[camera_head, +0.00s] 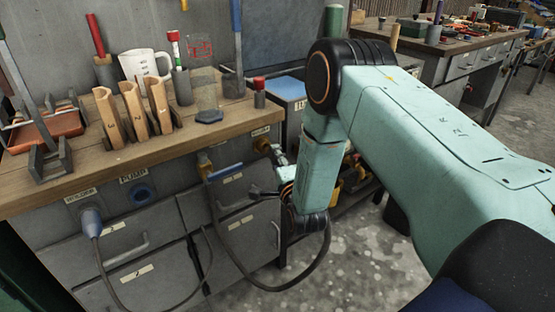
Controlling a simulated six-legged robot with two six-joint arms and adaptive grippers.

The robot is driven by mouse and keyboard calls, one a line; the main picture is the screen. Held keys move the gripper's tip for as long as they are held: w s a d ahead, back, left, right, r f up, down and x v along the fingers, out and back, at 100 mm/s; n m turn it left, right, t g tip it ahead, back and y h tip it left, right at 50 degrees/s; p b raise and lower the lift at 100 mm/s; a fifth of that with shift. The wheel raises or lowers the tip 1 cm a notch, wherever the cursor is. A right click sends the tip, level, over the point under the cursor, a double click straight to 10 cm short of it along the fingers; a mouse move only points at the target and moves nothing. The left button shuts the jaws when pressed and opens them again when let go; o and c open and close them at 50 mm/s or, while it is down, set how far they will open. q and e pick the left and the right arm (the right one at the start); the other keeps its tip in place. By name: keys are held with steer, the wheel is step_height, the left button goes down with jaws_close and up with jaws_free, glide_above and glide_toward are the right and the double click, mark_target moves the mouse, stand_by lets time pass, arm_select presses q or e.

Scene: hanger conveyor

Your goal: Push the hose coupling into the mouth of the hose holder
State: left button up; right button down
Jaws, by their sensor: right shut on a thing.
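My right gripper (272,180) is below the bench's front edge, at the end of my teal arm. It is shut on what seems to be the hose coupling, largely hidden by the fingers and wrist. A brass-coloured round fitting (262,146), possibly the hose holder, sits on the bench front just above and left of the gripper. Whether the coupling touches it cannot be told. A dark hose (318,268) hangs in a loop below my wrist. An orange-brown fitting (205,163) is further left on the bench front. My left gripper is not in view.
The wooden bench (95,165) carries wooden blocks (133,108), a white jug (146,66) and an orange tray (48,131). A blue plug (92,218) with a cable and a blue socket (142,193) are on its front. Drawers lie below; open floor is at right.

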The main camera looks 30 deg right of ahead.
steer(key=shift+w+a+r+b, duration=0.15)
steer(key=shift+w+b, duration=0.6)
steer(key=shift+w, duration=0.55)
stand_by(1.6)
steer(key=c, duration=1.2)
jaws_free()
steer(key=o, duration=0.5)
steer(key=shift+o, duration=0.2)
steer(key=shift+s+f, duration=0.1)
steer(key=shift+f, duration=0.1)
steer(key=v, duration=1.1)
steer(key=shift+s, duration=0.4)
steer(key=shift+a, duration=0.1)
